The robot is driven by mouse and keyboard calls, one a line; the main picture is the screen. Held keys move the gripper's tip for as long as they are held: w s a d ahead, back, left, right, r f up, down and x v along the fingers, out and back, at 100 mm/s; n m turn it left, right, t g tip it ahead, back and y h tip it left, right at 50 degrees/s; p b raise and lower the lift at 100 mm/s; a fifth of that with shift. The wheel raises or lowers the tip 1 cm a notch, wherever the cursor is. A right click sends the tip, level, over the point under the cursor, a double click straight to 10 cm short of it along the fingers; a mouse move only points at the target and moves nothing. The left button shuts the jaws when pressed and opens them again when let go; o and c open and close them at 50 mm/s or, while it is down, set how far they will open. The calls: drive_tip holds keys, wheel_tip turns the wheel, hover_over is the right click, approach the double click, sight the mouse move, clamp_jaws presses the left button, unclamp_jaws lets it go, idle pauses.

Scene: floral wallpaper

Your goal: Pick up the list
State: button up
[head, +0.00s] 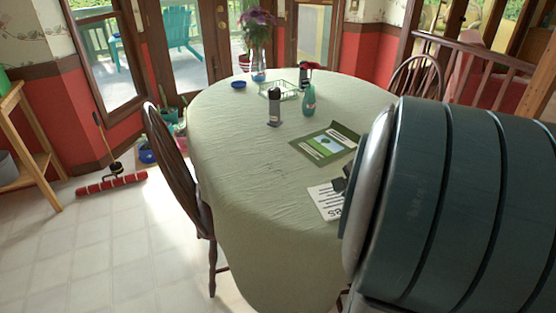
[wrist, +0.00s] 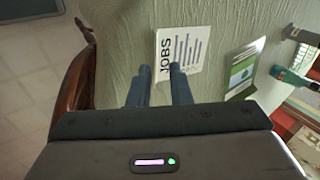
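The list is a white sheet with dark lines of writing, lying flat on the table's green cloth. In the head view the list (head: 324,203) is near the table's right side, partly covered by my arm. In the wrist view the list (wrist: 186,52) shows the word JOBS along its left edge. My gripper (wrist: 158,73) has its two blue-grey fingers apart with nothing between them. The fingertips are above the list's lower left edge in the wrist view; whether they touch the paper I cannot tell. A small dark part of my gripper shows beside the list in the head view.
The round table (head: 230,160) also bears a green leaflet (head: 325,145), a dark bottle (head: 274,107), a teal bottle (head: 309,100), a wire basket (head: 277,90) and a flower vase (head: 258,62). A wooden chair (head: 180,175) stands at the left. The floor at left is mostly clear.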

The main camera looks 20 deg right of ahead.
drive_tip(key=shift+m, duration=0.8)
drive_tip(key=w+d+f, duration=0.1)
drive_tip(key=f, duration=0.1)
drive_tip(key=w+d+f+b, duration=0.1)
drive_tip(key=f, duration=0.2)
drive_tip(key=w+f+b, duration=0.1)
drive_tip(key=f, duration=0.2)
drive_tip(key=shift+d+f, duration=0.25)
drive_tip(key=shift+d, duration=0.15)
drive_tip(key=shift+d+b+x, duration=0.2)
drive_tip(key=shift+b+x, duration=0.15)
drive_tip(key=shift+x, duration=1.25)
drive_tip(key=shift+d+b+x, duration=0.2)
drive_tip(key=shift+b+x, duration=0.15)
drive_tip(key=shift+x, duration=1.25)
drive_tip(key=shift+w, duration=0.15)
clamp_jaws()
